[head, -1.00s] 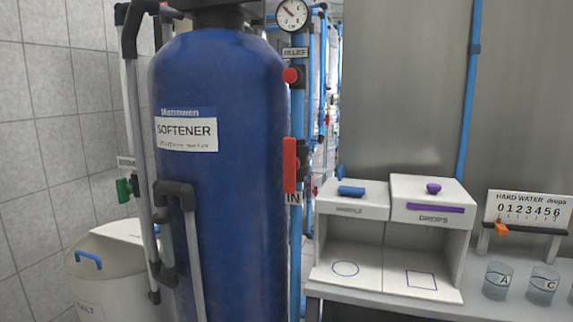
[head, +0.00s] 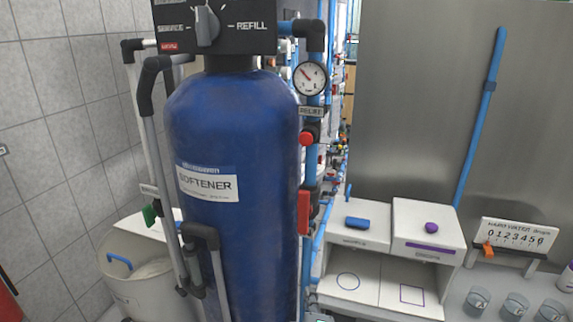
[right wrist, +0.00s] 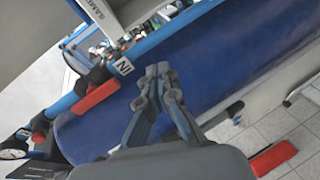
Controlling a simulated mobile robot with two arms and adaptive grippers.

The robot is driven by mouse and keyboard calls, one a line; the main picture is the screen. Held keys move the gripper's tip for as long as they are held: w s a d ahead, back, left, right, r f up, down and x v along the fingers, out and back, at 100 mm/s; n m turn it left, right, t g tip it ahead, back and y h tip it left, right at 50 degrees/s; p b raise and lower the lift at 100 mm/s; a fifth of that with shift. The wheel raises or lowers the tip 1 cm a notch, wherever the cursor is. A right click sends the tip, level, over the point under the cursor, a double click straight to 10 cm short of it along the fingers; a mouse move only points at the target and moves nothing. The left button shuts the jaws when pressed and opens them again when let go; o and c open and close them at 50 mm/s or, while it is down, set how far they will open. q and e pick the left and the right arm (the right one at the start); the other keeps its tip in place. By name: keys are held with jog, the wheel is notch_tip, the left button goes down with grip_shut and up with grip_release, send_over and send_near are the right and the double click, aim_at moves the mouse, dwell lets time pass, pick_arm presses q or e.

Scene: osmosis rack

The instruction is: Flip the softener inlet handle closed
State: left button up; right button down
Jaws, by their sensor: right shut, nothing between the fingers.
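The softener inlet handle (head: 304,212) is a red lever on the right side of the blue softener tank (head: 235,140) in the head view. It stands upright, along the blue pipe. In the right wrist view the red handle (right wrist: 97,97) lies along the pipe beside the IN label (right wrist: 123,66). My right gripper (right wrist: 163,80) is shut and empty, in front of the blue tank, and appears apart from the handle. I cannot make out the right gripper clearly in the head view. My left gripper is not in view.
A pressure gauge (head: 310,78) and red relief knob (head: 306,138) sit above the handle. The control head (head: 215,28) tops the tank. A white box (head: 428,225) stands on the counter at right, with cups (head: 516,304) near it. A salt bin (head: 140,285) stands at left.

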aim_at(303, 213)
pick_arm(q)
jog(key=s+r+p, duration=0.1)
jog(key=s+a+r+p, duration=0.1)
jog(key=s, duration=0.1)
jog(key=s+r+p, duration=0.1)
jog(key=p, duration=0.1)
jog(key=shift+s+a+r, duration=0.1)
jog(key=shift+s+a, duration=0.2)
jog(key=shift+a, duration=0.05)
pick_arm(e)
jog(key=a+r+n+t, duration=0.1)
jog(key=a+r, duration=0.1)
jog(key=r, duration=0.6)
jog(key=a+r+n+t, duration=0.1)
jog(key=r+n+t, duration=0.1)
jog(key=r, duration=0.6)
jog(key=shift+w+a+r, duration=0.3)
jog(key=shift+a+r, duration=0.05)
pick_arm(q)
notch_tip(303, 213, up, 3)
jog(key=p, duration=0.2)
jog(key=shift+p, duration=0.35)
pick_arm(e)
jog(key=w, duration=1)
jog(key=shift+f, duration=0.1)
